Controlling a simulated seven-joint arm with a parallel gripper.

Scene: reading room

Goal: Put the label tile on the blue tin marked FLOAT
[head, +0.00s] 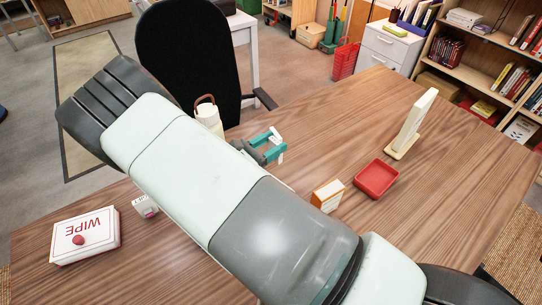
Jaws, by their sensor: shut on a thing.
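My gripper (267,146), with teal fingers, is above the far edge of the wooden table, past my arm. It is shut on a small white piece, seemingly the label tile (279,157), which shows only in part; I cannot read any marking on it. No blue tin and no FLOAT mark can be seen; my arm hides a broad band across the middle of the table.
A WIPE box (98,245) with a red knob and a small white box (146,206) are at left. A cream holder (208,117) stands behind my arm. An orange box (327,196), red tray (377,178) and cream upright stand (414,122) are at right. The right tabletop (450,190) is clear.

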